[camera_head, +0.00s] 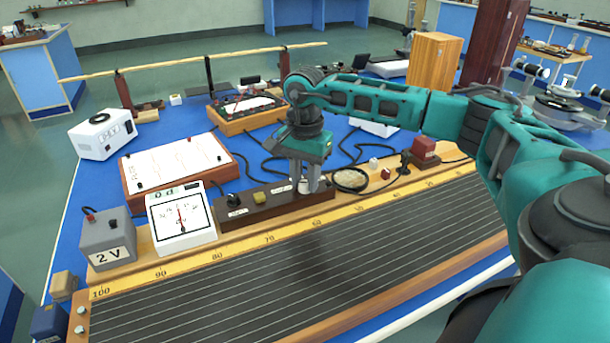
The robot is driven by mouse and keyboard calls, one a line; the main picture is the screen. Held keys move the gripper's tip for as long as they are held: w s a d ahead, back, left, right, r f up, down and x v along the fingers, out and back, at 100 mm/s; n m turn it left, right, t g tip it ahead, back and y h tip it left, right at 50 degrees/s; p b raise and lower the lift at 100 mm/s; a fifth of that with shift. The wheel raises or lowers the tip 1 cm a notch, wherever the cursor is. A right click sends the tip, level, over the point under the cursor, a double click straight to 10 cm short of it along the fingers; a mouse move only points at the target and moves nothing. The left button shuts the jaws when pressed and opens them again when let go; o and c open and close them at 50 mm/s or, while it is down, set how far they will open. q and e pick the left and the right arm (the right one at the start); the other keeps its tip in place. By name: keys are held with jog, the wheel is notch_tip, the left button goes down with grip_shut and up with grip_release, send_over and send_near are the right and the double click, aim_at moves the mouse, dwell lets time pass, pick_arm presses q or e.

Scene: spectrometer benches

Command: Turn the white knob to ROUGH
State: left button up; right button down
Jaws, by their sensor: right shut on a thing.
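A long dark brown switch panel (247,207) lies behind the wooden scale. It carries a black knob (233,199), a yellow knob (260,197) and, at its right part, a white knob (303,187). My right gripper (307,187) points down from above and is shut on the white knob, its fingers on either side. The small labels on the panel are too small to read, so I cannot tell the knob's setting. My left gripper is out of view.
A white dial meter (181,217) and a grey 2 V box (107,240) stand to the left. A long wire board with a wooden scale (221,256) runs along the front. Cables, a magnifier ring (351,180) and a red block (423,149) lie to the right.

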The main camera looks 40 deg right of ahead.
aim_at(305, 183)
dwell(0.5)
jog(key=c, duration=0.8)
grip_release()
jog(key=shift+c, duration=0.2)
notch_tip(305, 183, up, 13)
jog(key=p, duration=0.1)
